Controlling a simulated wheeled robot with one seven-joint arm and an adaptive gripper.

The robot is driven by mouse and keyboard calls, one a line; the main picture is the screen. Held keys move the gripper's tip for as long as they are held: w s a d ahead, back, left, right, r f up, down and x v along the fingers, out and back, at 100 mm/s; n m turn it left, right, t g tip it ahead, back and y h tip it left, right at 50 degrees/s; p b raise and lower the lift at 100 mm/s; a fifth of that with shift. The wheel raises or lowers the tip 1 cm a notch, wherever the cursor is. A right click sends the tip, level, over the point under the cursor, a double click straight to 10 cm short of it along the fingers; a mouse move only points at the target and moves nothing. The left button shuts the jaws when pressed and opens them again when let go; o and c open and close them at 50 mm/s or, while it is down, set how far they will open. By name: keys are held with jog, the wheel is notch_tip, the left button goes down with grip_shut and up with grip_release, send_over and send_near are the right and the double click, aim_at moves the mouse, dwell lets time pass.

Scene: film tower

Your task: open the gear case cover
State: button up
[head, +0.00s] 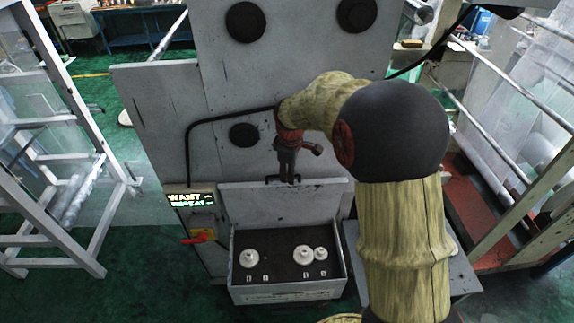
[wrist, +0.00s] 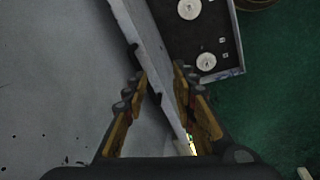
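The gear case (head: 241,268) is a grey box low on the machine front, with its dark inside exposed. Its grey cover (head: 280,206) stands raised, roughly upright, along the back of the box. A dark handle (head: 270,179) shows at the cover's top edge, partly hidden by my gripper (head: 289,178). In the wrist view, my gripper's fingers (wrist: 160,80) are spread apart, one on each side of the cover's edge (wrist: 150,47). The dark handle (wrist: 153,93) lies between them, nearer the left finger. I cannot tell whether a finger touches it.
White gears (head: 303,255) sit inside the case. A lit sign (head: 190,199) and a red-handled switch (head: 200,236) are left of it. The grey machine panel (head: 230,85) rises behind. White frames (head: 60,120) stand at the left; green floor (head: 130,285) is clear there.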

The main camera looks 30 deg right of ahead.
jog(key=w+r+n, duration=0.2)
jog(key=n+t+p, duration=0.1)
jog(key=n, duration=0.1)
send_over(287, 185)
jog(key=shift+f, duration=3.65)
jog(key=shift+c, duration=1)
grip_shut()
